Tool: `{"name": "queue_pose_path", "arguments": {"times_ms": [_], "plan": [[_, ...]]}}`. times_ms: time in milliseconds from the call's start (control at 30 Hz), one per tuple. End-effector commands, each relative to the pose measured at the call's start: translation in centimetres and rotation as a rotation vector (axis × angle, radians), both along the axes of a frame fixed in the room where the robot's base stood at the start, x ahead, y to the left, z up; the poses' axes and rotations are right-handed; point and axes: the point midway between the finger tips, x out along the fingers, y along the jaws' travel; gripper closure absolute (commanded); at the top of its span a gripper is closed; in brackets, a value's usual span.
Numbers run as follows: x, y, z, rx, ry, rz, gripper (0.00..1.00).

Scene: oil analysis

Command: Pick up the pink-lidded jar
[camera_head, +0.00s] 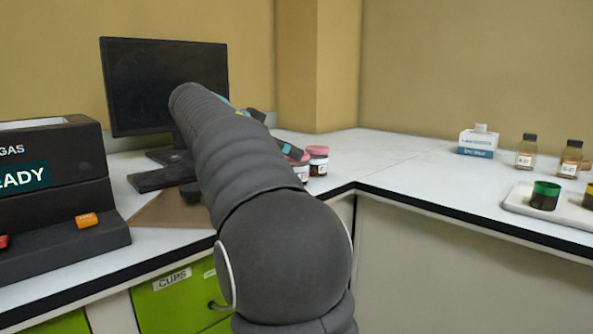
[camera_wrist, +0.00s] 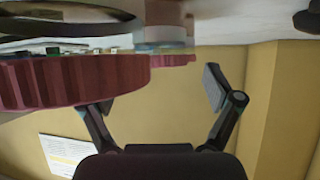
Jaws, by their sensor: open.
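Two jars with pink lids stand close together on the white counter in the head view: one on the right (camera_head: 317,161), and one on the left (camera_head: 301,170) partly hidden behind my gripper (camera_head: 289,149). In the wrist view, a large ridged pink lid (camera_wrist: 75,82) is very near the camera at left and covers part of one finger. A smaller pink lid (camera_wrist: 174,60) is farther off, between the fingers in the picture. My gripper (camera_wrist: 160,92) is open, with nothing seen held. Whether a finger touches the near lid I cannot tell.
A monitor (camera_head: 150,75) and keyboard (camera_head: 158,178) stand left of my arm. A dark analyser (camera_head: 55,205) is at far left. At right are a small box (camera_head: 478,142), bottles (camera_head: 526,152) and a tray (camera_head: 518,203) with small cups. The counter between is clear.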

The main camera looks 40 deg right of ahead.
Motion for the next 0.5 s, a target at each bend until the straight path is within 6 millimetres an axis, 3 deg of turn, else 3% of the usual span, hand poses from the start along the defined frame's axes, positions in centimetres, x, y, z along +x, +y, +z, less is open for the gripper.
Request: {"name": "queue_pose_path", "arguments": {"times_ms": [200,433,467,500], "plan": [[-0.3,-1.9,-1.0,0.001,-0.001,-0.001,0.10],[-0.3,-2.0,-1.1,0.001,-0.001,0.000,0.10],[-0.3,-2.0,-1.1,0.001,-0.001,0.000,0.12],[-0.3,-2.0,-1.1,0.001,0.000,0.000,0.22]]}}
